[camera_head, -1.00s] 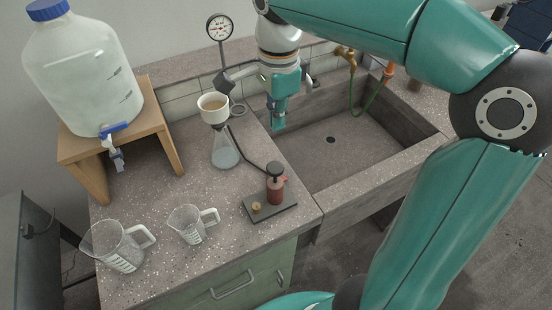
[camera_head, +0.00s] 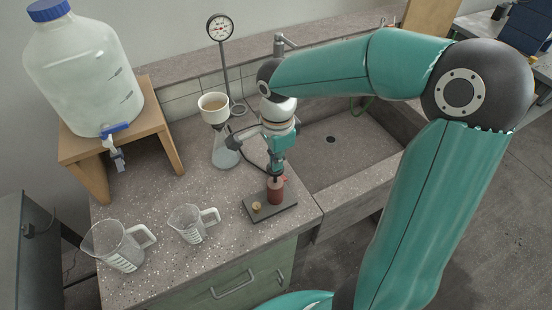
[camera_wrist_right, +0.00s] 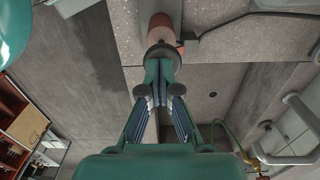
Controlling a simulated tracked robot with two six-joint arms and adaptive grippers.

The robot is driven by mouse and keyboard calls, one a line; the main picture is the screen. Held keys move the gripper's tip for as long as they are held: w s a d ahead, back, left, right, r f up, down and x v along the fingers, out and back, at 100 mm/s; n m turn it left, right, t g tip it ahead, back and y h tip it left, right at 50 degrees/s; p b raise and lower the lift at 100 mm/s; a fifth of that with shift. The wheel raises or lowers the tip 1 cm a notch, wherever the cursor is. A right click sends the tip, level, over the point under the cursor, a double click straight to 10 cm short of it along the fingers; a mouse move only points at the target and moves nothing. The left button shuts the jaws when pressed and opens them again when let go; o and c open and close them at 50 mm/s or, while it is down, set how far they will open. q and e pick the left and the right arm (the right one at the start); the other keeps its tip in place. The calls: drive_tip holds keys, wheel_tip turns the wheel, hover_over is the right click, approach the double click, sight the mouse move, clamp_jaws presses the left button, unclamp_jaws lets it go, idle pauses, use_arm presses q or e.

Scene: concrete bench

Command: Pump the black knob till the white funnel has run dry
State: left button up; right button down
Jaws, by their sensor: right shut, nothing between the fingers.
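The white funnel (camera_head: 213,108) stands at the top of a clear flask (camera_head: 224,152) and shows tan liquid inside. A reddish pump (camera_head: 276,191) stands on a dark base plate (camera_head: 287,208) at the bench's front. My right gripper (camera_head: 276,172) is shut and empty, pointing down over the pump top. In the head view it largely hides the black knob. In the right wrist view the knob (camera_wrist_right: 162,53) shows as a dark disc right at the tips of the shut fingers (camera_wrist_right: 159,74); I cannot tell whether they touch. My left gripper is out of view.
A large water carboy (camera_head: 85,75) stands on a wooden stand (camera_head: 160,117) at left. Two clear jugs (camera_head: 118,247) (camera_head: 190,223) stand at the bench's front left. A pressure gauge (camera_head: 220,27) rises behind the funnel. The sink (camera_head: 345,150) lies to the right.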

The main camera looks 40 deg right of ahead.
sight(277, 173)
wheel_tip(277, 173, down, 4)
drive_tip(key=b, duration=0.4)
drive_tip(key=shift+f, duration=0.2)
drive_tip(key=shift+s, duration=0.15)
drive_tip(key=shift+a, duration=0.1)
drive_tip(key=shift+r, duration=0.15)
drive_tip(key=shift+r+p, duration=0.3)
drive_tip(key=shift+p, duration=0.1)
wheel_tip(277, 173, up, 5)
drive_tip(key=p, duration=0.3)
drive_tip(key=shift+f, duration=0.2)
wheel_tip(277, 173, up, 9)
drive_tip(key=shift+b, duration=0.4)
